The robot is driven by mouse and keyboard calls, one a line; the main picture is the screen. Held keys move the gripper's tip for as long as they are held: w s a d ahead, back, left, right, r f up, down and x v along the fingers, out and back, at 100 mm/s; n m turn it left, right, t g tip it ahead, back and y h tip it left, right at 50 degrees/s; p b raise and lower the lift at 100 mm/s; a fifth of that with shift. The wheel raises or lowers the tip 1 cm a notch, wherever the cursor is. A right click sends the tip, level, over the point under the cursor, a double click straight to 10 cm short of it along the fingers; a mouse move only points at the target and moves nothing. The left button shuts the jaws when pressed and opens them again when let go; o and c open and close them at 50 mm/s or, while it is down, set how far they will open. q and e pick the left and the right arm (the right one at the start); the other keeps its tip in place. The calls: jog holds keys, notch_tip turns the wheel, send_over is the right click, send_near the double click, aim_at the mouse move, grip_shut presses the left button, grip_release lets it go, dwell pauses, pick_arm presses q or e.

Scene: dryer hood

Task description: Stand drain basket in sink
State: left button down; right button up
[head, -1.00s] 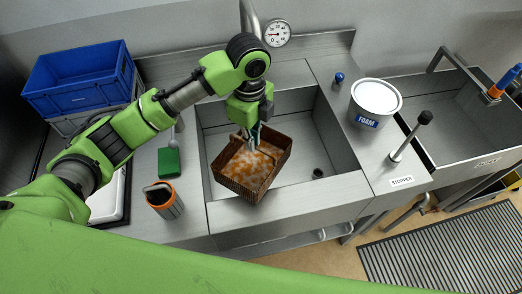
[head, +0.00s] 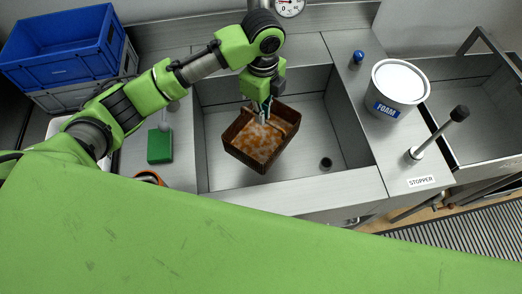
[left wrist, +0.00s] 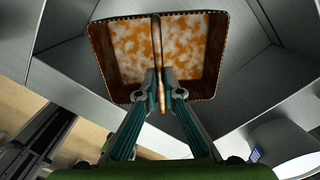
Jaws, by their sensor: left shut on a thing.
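The drain basket (head: 262,144) is a brown square basket with orange and white mottling inside. My left gripper (head: 266,112) is shut on its handle bar, which crosses the middle of the basket. In the left wrist view, the fingers (left wrist: 161,92) close on the bar and the open basket (left wrist: 135,45) shows beyond them. The basket is tilted in the head view and appears over the left part of the steel sink (head: 303,150). Whether its underside touches the sink floor is hidden. My right gripper is not in view.
A dark drain hole (head: 326,163) is at the sink's right. A FOAM tub (head: 397,88) and stopper lever (head: 436,134) stand on the right ledge. A green sponge (head: 159,145) and blue crate (head: 66,50) are at the left. The sink's right side is clear.

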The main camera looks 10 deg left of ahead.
pick_arm(q)
jog(key=b, duration=0.3)
send_over(262, 138)
notch_tip(262, 138, down, 5)
jog(key=shift+w+r, duration=0.1)
jog(key=shift+w, duration=0.05)
jog(key=shift+f, duration=0.35)
notch_tip(262, 138, down, 6)
jog(key=shift+r+p, duration=0.1)
jog(key=shift+p, duration=0.65)
notch_tip(262, 138, down, 4)
jog(key=shift+r+p, duration=0.1)
jog(key=shift+p, duration=0.25)
jog(key=shift+f, duration=0.25)
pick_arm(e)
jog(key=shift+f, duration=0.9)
pick_arm(q)
jog(key=c, duration=2.5)
grip_release()
jog(key=shift+f, duration=0.15)
jog(key=o, duration=0.3)
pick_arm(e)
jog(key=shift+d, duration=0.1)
